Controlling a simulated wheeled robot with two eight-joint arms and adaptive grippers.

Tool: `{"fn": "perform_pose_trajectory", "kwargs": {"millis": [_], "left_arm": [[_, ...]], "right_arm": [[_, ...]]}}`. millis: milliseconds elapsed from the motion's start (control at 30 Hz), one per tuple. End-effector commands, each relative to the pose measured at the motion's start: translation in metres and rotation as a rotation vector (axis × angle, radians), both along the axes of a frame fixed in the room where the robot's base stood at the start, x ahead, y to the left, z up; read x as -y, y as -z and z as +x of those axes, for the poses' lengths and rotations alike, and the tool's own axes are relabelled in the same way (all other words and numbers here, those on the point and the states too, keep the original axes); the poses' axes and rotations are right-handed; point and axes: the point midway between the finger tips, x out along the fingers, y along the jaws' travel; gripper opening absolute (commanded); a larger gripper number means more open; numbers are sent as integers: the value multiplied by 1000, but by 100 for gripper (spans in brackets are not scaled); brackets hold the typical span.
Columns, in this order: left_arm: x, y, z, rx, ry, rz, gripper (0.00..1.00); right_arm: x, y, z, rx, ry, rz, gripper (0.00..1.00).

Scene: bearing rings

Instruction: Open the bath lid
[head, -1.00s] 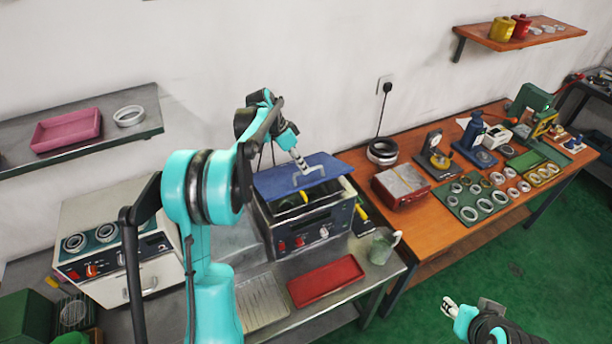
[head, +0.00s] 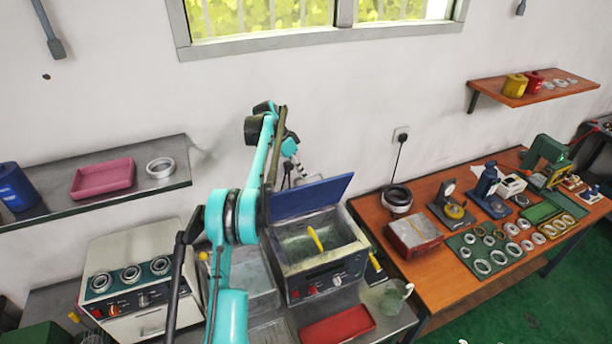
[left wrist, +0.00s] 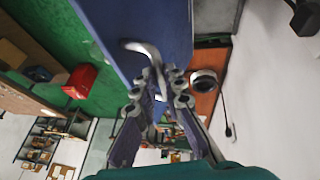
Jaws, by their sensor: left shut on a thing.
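The bath (head: 325,275) is a metal box with a dark front panel, standing open on the grey bench. Its blue lid (head: 318,196) is tilted steeply up at the back edge, and a yellow object (head: 315,238) shows inside. My left gripper (head: 300,168) is behind the lid, partly hidden by it. In the left wrist view my left gripper (left wrist: 161,90) is shut on the lid's grey handle (left wrist: 148,54), against the blue lid (left wrist: 140,25). Only a small pale bit at the head view's bottom edge may be my right gripper.
A white unit with dials (head: 140,280) stands left of the bath. A red tray (head: 338,326) and a glass jug (head: 386,298) are in front. The wooden table (head: 435,270) at right holds a red box (head: 414,236) and several rings. A wall shelf (head: 110,195) hangs at left.

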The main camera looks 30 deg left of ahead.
Motion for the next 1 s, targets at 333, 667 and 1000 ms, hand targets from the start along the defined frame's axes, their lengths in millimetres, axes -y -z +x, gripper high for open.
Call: {"fn": "perform_pose_trajectory", "kwargs": {"millis": [333,667,1000], "left_arm": [[-11,7,6,-4,-4,10,0],[-10,7,6,-5,-3,10,23],[-9,2,5,-4,-1,5,31]], "right_arm": [[0,-4,0,0,0,0,40],[0,-4,0,0,0,0,40],[0,-5,0,0,0,0,40]]}}
